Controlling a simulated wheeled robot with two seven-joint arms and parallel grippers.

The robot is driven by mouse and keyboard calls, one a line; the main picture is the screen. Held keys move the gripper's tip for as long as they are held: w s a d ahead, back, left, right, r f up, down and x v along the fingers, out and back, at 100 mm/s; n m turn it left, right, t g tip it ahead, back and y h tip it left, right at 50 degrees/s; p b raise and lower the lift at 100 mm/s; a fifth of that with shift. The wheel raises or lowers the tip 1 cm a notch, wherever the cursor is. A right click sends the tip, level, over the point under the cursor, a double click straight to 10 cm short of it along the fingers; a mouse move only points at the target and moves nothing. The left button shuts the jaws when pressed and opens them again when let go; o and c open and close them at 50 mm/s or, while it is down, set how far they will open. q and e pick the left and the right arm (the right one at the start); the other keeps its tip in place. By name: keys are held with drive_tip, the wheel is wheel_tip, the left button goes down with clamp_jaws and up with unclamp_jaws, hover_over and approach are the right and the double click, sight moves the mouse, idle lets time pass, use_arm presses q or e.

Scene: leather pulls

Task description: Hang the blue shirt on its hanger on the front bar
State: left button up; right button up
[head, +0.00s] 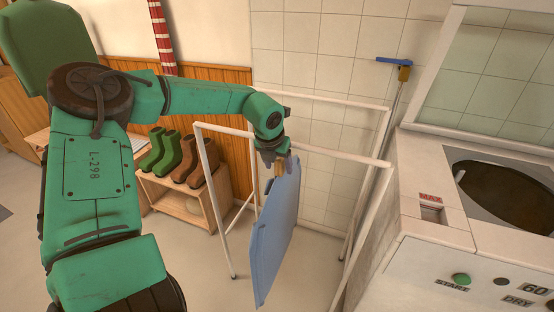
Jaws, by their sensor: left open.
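The blue shirt (275,235) hangs edge-on at the white rack, just below my left gripper (275,160). Its top meets the level of the front bar (335,159), near the middle of that bar. A small brown piece, which looks like part of the hanger (280,168), shows between the gripper and the shirt. The hook is hidden by the gripper, so I cannot tell whether it sits over the bar. My left gripper is open at the hanger's top. My right gripper is not in view.
The rack's back bar (345,101) is bare. A white washing machine (455,240) stands close on the right. A low wooden shelf (185,205) with green boots (163,150) and brown boots (190,165) stands behind on the left. Floor left of the rack is clear.

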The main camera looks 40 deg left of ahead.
use_arm(q)
drive_tip(key=b+v, duration=0.1)
drive_tip(key=v, duration=1.3)
drive_tip(key=shift+r, duration=0.2)
